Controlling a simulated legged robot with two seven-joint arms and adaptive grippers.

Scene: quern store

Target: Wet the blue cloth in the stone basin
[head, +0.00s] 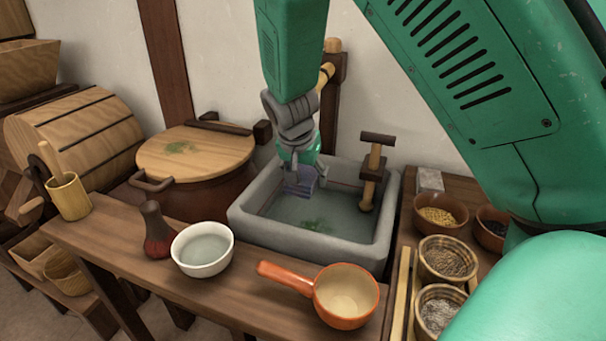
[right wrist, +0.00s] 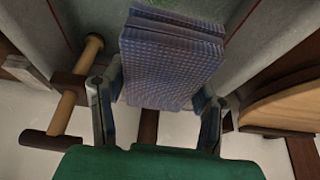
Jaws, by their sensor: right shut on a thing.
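The blue cloth (head: 300,180) is a folded, woven purple-blue bundle. It also shows large in the right wrist view (right wrist: 172,62). My right gripper (head: 303,170) points down and is shut on the cloth, with a finger on each side of it. The grey stone basin (head: 300,238) stands on the bench and holds water with a green patch on it. The cloth hangs inside the basin's rim, near the back left. I cannot tell whether its lower edge touches the water. My left gripper is not in view.
A wooden tap-like fitting (head: 372,175) stands at the basin's back right. A lidded round vat (head: 195,155) is to the left. A white bowl (head: 202,250), a dark-red bottle-shaped item (head: 157,232) and an orange ladle pan (head: 345,297) stand in front. Several grain bowls (head: 447,258) are at right.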

